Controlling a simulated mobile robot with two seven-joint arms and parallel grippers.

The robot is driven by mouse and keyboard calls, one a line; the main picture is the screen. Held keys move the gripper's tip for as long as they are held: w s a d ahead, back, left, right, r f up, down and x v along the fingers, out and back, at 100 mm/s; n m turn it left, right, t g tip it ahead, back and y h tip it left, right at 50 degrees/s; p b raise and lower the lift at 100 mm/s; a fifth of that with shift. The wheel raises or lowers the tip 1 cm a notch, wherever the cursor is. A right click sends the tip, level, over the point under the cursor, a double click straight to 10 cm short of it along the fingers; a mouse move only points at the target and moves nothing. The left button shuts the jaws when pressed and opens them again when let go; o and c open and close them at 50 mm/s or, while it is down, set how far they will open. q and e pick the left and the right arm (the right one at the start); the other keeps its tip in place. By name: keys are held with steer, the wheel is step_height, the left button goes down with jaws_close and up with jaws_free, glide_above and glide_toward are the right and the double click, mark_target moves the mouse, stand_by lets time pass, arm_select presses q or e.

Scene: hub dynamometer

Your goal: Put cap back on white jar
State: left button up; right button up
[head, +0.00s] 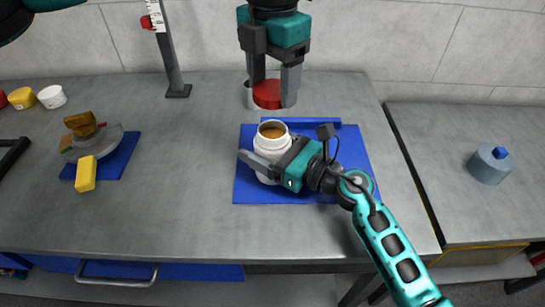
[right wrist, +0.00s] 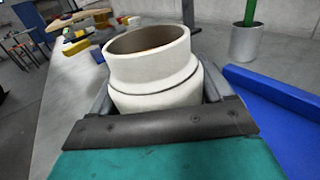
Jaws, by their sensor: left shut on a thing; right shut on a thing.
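The white jar (head: 270,147) stands upright and uncapped on a blue mat (head: 349,178), with orange-brown contents showing in its mouth. It fills the middle of the right wrist view (right wrist: 155,75). My right gripper (head: 262,167) is shut around the jar's body from the right. My left gripper (head: 275,92) points down and is shut on a red cap (head: 267,95). The cap is held above and behind the jar, apart from it. The left gripper and cap are not in the right wrist view.
A grey metal cup (right wrist: 245,42) with a green stick stands behind the mat. A blue bar (head: 318,124) lies along the mat's back edge. White (head: 52,96) and yellow (head: 23,98) caps lie at the far left. Another blue mat (head: 119,158) at left bears several parts.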

steer(key=c, duration=0.3)
arm_select(q)
glide_above(273, 136)
steer(key=shift+f, duration=2.5)
steer(key=shift+f, duration=0.1)
steer(key=shift+f, duration=0.8)
steer(key=shift+f, duration=0.55)
